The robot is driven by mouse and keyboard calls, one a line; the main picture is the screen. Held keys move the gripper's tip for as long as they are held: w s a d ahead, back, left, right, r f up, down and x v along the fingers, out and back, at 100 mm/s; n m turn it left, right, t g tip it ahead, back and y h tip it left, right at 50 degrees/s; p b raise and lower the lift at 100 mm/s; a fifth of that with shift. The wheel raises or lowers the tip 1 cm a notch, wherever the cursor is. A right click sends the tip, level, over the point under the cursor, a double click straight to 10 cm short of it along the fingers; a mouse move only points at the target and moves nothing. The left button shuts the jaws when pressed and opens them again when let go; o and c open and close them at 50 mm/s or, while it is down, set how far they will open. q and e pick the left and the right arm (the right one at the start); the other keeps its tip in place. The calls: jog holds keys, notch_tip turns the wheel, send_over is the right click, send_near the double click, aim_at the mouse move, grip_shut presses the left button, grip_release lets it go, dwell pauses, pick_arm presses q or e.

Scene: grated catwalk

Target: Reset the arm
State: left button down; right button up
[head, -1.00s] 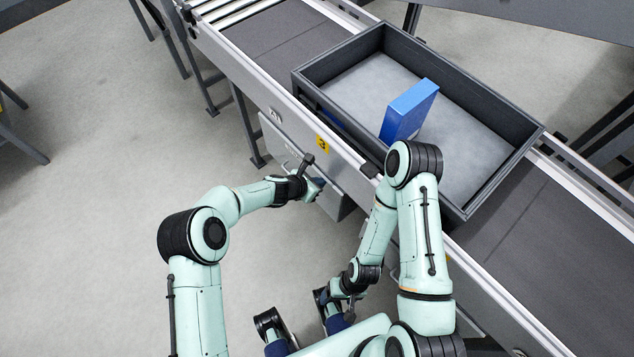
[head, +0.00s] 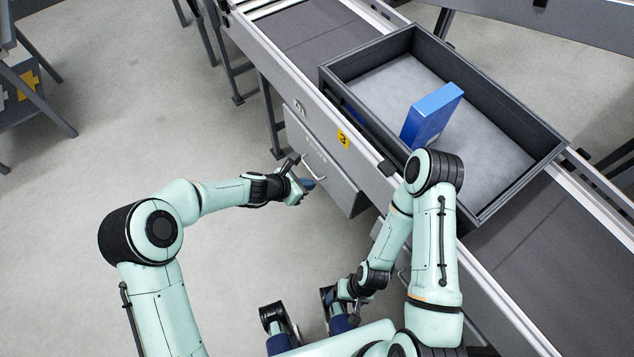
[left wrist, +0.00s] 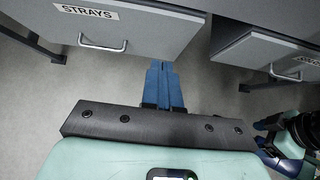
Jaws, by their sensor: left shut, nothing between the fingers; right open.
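My left gripper (head: 304,186) is shut and empty in the head view, in front of the grey drawer (head: 325,170) under the conveyor. Its blue fingers lie together in the left wrist view (left wrist: 164,80), apart from the drawer fronts. My right arm is folded at the conveyor's near side, its elbow high beside the tray. My right gripper (head: 350,305) hangs low near my base, open, small and partly hidden.
A grey tray (head: 510,190) on the conveyor (head: 560,250) holds an upright blue box (head: 430,115). The left wrist view shows a drawer labelled STRAYS (left wrist: 150,35) and another labelled drawer (left wrist: 265,55). Open floor (head: 120,90) lies to the left.

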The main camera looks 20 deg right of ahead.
pick_arm(q)
jog(key=shift+a+r, duration=0.2)
jog(key=shift+a, duration=0.1)
jog(key=shift+s, duration=0.1)
jog(key=s+a+f+m+g+y+p, duration=0.1)
jog(key=s+a+f+m+y+p, duration=0.15)
jog(key=s+a+f, duration=0.35)
jog(key=s+a+f+m+g+y+p, duration=0.1)
jog(key=s+a+f+m+y, duration=0.1)
jog(key=s+a+f+m, duration=0.45)
jog(key=s+a+r+m+g+p, duration=0.1)
jog(key=s+a+m, duration=0.3)
jog(key=s, duration=0.4)
jog(key=s+a+r+m+p, duration=0.2)
jog(key=s+a+m+p, duration=0.1)
jog(key=s+a, duration=0.3)
jog(key=shift+s+m+g, duration=0.4)
jog(key=shift+s+m, duration=0.4)
jog(key=shift+s, duration=0.25)
pick_arm(e)
notch_tip(320, 180, up, 8)
jog(key=w, duration=0.2)
jog(key=shift+w, duration=0.2)
